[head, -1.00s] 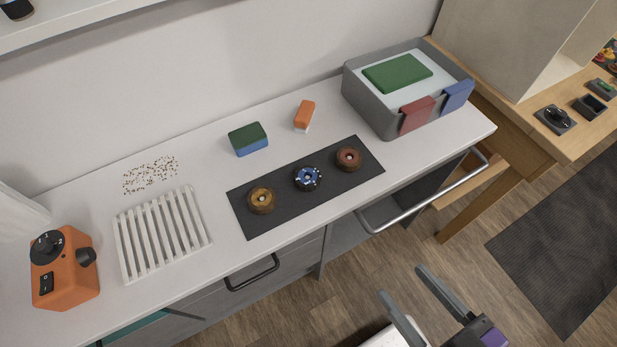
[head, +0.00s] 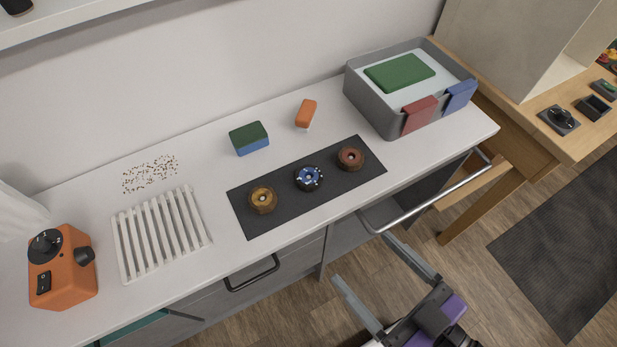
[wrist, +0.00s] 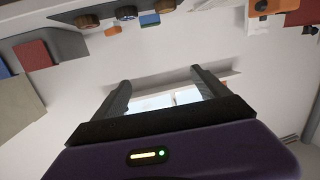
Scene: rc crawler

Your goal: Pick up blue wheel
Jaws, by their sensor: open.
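The blue wheel (head: 309,178) lies on a dark mat (head: 284,207) on the white counter, between a yellow-brown wheel (head: 263,199) and a reddish-brown wheel (head: 350,158). My gripper (head: 373,287) is in front of the counter, over the floor, apart from the wheels. Its two fingers are spread with nothing between them. In the wrist view my gripper (wrist: 160,88) points toward the wall and a window-like bright patch. The blue wheel (wrist: 126,13) shows small at the top of that view.
A grey bin (head: 368,102) with a green pad (head: 399,72) stands at the back right. A green-blue sponge (head: 249,138) and an orange-white block (head: 306,114) sit behind the mat. A white rack (head: 160,235) and an orange device (head: 62,269) are left. A rail (head: 430,199) runs along the counter front.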

